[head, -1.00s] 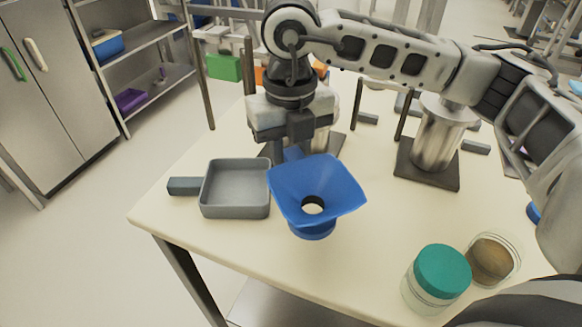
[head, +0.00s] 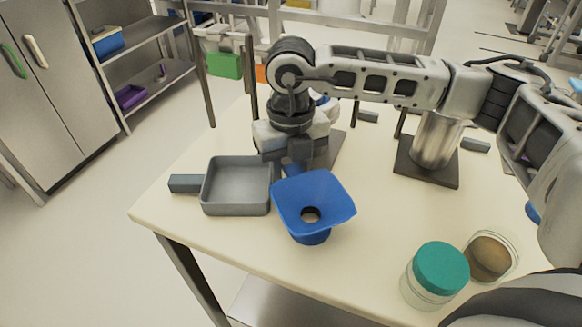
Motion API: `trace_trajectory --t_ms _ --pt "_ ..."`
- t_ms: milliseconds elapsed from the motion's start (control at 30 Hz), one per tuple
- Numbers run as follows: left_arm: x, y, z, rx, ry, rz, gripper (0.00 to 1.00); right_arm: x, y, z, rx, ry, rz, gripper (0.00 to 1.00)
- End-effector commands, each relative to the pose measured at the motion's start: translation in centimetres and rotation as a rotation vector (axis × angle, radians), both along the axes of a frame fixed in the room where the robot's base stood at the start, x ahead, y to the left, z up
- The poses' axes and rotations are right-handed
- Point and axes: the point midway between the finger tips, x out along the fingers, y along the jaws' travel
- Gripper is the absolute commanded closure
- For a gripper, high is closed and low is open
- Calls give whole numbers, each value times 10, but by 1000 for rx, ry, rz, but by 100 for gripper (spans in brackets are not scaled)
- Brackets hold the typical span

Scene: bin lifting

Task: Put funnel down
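The blue funnel (head: 332,195) is upright with its wide square mouth up, just right of the grey tray. It is low over the table, and I cannot tell whether its base touches the top. My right gripper (head: 294,168) is behind the funnel, pointing down, with its fingers at a blue tab on the funnel's far side. It looks shut on that tab, though the fingertips are partly hidden. My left gripper does not show.
A grey tray with a handle (head: 237,208) stands on the table (head: 200,232) left of the funnel. A teal-lidded jar (head: 437,272) and an open jar of brown material (head: 490,257) stand front right. A metal cylinder on a dark base (head: 428,168) stands behind. The table between funnel and jars is clear.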

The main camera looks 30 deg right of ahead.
Motion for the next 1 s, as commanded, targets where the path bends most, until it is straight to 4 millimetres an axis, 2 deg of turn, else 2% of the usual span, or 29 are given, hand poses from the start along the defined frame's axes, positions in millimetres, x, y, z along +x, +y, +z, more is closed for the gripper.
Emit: trace_trajectory --t_ms 367,467,800,1000 --pt "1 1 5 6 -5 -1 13 0 1 9 2 -2 1 64" --pt "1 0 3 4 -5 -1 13 1 1 24 2 -5 1 64" --pt "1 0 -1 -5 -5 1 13 1 1 96 1 -4 1 64" --pt "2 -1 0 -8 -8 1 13 0 1 119 0 -1 1 64"
